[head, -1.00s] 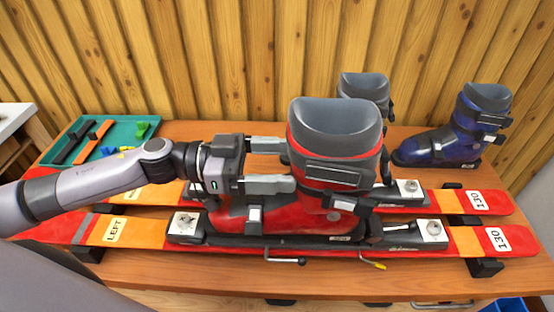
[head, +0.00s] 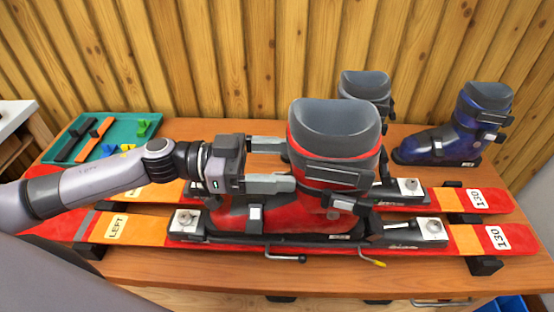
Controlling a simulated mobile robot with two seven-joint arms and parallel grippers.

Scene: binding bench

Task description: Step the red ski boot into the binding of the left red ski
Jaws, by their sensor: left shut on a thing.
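The red ski boot (head: 285,217) with its grey cuff stands upright over the binding of the near ski, its toe to the left. This ski (head: 150,233) is red and orange and labelled LEFT. The boot's sole is at the binding, between the toe piece (head: 187,222) and the heel piece (head: 430,230). I cannot tell whether the binding has closed on it. My left gripper (head: 290,166) is shut on the red boot, its fingers reaching from the left to the front of the cuff. My right gripper is not in view.
A second red ski (head: 480,201) lies just behind. A dark blue boot (head: 452,130) stands at the back right, and another grey-cuffed boot (head: 366,86) is partly hidden behind the red one. A green tray (head: 127,129) with small parts is at the back left.

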